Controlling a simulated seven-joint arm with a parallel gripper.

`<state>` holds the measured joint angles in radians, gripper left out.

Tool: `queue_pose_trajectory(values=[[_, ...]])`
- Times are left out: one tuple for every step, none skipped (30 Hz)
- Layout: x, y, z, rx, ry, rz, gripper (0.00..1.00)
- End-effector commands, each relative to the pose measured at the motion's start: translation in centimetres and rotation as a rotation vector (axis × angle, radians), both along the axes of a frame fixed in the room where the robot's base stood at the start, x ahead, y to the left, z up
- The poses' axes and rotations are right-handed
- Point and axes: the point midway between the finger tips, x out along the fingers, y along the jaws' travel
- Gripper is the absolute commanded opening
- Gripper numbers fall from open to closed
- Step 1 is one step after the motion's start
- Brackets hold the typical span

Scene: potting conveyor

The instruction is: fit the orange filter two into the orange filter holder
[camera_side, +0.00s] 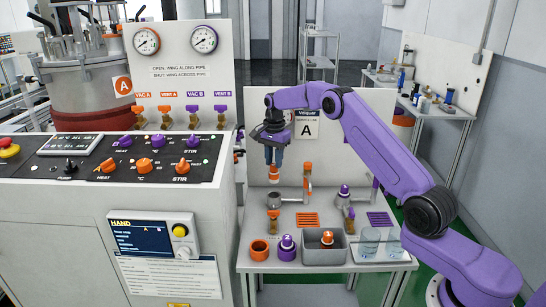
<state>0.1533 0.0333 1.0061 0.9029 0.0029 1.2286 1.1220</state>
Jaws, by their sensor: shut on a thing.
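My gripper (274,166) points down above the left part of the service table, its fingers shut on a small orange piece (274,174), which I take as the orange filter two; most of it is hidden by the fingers. Below it, apart from it, stands a grey metal fitting (274,200) with orange parts, which looks like the orange filter holder. A matching fitting at the right carries a purple-topped filter (345,191). An empty-looking orange cup (259,250) stands at the table's front left.
A purple filter (287,244) sits in a purple cup beside the orange one. A grey bin (324,256) holds another orange-topped filter (327,238). Clear glass jars (370,240) stand at the right. An upright orange-handled pipe (307,182) rises close to the held piece. The control cabinet is at left.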

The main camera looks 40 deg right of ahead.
Motion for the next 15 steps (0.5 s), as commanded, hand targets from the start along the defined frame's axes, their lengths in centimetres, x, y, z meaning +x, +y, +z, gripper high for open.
queue_pose_trajectory(values=[[0.0, 0.0, -0.3, 0.000, 0.000, 0.000, 0.00], [0.0, 0.0, -0.5, 0.000, -0.001, 0.000, 0.00], [0.0, 0.0, -0.7, 0.000, 0.000, 0.000, 0.00], [0.0, 0.0, -0.9, 0.000, 0.000, 0.000, 0.00], [0.0, 0.0, -1.1, 0.000, 0.000, 0.000, 0.00], [0.0, 0.0, -1.3, 0.000, 0.000, 0.000, 0.00], [0.0, 0.0, -1.5, 0.000, 0.000, 0.000, 0.00], [0.0, 0.0, -1.7, 0.000, 0.000, 0.000, 0.00], [0.0, 0.0, -2.0, 0.000, 0.000, 0.000, 0.00], [0.0, 0.0, -2.1, 0.000, 0.001, 0.001, 0.00], [0.0, 0.0, -2.3, 0.000, 0.001, 0.001, 0.00], [0.0, 0.0, -2.5, 0.000, 0.000, 0.001, 0.00], [0.0, 0.0, -2.7, 0.000, 0.000, 0.001, 0.00], [0.0, 0.0, -2.9, 0.000, -0.001, 0.001, 0.00], [0.0, 0.0, -3.1, 0.000, -0.001, 0.001, 0.00]])
